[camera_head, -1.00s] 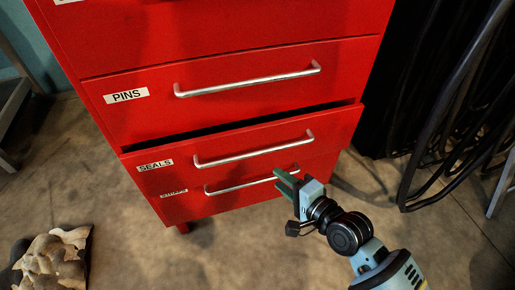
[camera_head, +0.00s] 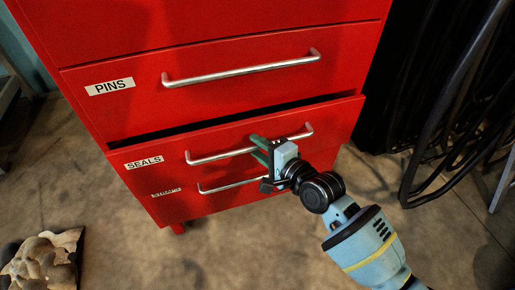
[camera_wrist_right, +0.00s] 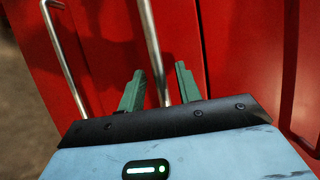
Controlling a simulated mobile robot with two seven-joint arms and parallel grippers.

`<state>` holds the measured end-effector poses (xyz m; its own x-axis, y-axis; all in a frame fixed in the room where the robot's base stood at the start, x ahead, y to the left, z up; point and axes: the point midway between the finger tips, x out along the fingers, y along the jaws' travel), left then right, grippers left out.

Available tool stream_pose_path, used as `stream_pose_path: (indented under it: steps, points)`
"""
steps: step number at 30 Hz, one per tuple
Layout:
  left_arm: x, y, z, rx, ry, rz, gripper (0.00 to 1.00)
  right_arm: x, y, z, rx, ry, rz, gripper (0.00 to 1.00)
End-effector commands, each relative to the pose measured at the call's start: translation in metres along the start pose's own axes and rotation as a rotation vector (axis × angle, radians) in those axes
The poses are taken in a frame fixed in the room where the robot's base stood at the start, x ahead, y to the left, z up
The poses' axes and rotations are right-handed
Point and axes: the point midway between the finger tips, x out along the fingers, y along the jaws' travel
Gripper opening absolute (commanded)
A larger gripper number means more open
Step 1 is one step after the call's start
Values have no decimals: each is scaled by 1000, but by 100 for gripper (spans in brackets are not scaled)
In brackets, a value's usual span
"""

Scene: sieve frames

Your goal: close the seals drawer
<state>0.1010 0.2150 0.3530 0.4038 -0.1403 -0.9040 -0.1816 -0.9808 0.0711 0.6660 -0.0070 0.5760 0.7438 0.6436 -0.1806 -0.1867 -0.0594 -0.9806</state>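The red seals drawer (camera_head: 225,139) is labelled SEALS and stands slightly open, with a dark gap along its top edge in the head view. Its silver bar handle (camera_head: 212,157) runs across the front. My right gripper (camera_head: 257,147) is at the right half of this handle. In the right wrist view, its two green fingers (camera_wrist_right: 159,84) are spread, with the handle bar (camera_wrist_right: 152,40) passing between them and gaps beside it. Contact with the bar cannot be told. My left gripper is not in view.
The PINS drawer (camera_head: 240,92) above looks shut. A lower drawer's handle (camera_head: 235,184) sits just below the seals handle and shows at left in the wrist view (camera_wrist_right: 64,60). Black hanging cables or hoses (camera_head: 440,120) are at right. A crumpled pale object (camera_head: 42,262) lies on the floor at left.

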Motion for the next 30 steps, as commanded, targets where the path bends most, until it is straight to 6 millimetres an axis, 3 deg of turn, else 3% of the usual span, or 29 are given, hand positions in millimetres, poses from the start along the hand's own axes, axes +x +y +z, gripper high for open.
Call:
stream_pose_path:
  steps: [11,20,30]
  points:
    - [3,0,2,0,-4,0,0,8,-1,0,-2,0,0,34]
    - [3,0,2,0,-3,0,0,8,0,0,-2,0,0,0]
    - [6,0,4,0,-6,1,0,14,-1,-2,-1,1,-1,0]
